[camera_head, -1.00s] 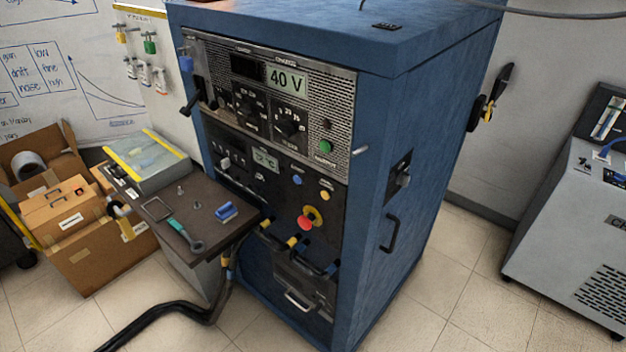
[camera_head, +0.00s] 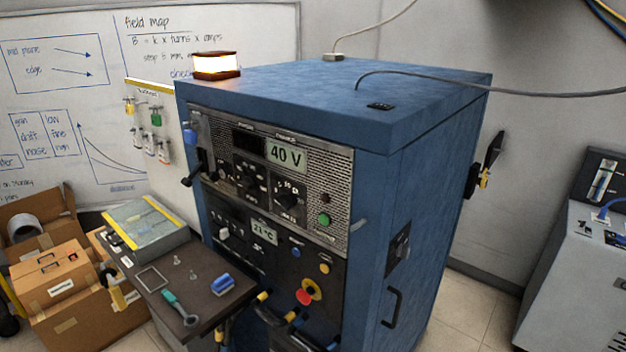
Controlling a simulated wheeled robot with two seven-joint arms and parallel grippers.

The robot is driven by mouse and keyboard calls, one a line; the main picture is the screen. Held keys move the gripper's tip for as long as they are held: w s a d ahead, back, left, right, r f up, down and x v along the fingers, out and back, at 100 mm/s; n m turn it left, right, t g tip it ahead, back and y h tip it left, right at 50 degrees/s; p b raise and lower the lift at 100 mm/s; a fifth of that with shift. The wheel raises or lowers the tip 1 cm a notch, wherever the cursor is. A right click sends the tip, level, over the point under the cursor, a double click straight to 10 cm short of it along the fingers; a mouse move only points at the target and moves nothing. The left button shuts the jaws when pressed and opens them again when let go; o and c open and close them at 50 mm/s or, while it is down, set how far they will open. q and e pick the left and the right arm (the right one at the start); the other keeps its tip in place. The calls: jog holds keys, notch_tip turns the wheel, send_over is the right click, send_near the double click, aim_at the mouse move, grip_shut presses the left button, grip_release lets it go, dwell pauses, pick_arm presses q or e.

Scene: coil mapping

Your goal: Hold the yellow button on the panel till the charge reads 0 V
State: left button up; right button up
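A blue cabinet (camera_head: 440,150) stands in the middle with a control panel on its front. The charge display (camera_head: 286,155) at the top of the panel reads 40 V. A small round yellow button (camera_head: 324,268) sits on the lower dark panel, to the right of a blue button (camera_head: 295,252). It is above and right of a red knob (camera_head: 304,297) with a yellow ring. Nothing covers the yellow button. Neither of my grippers is in view.
A lit lamp (camera_head: 216,65) stands on the cabinet top. A shelf (camera_head: 205,302) with small tools juts out at the panel's lower left. A grey machine (camera_head: 575,275) stands at the right, with floor between.

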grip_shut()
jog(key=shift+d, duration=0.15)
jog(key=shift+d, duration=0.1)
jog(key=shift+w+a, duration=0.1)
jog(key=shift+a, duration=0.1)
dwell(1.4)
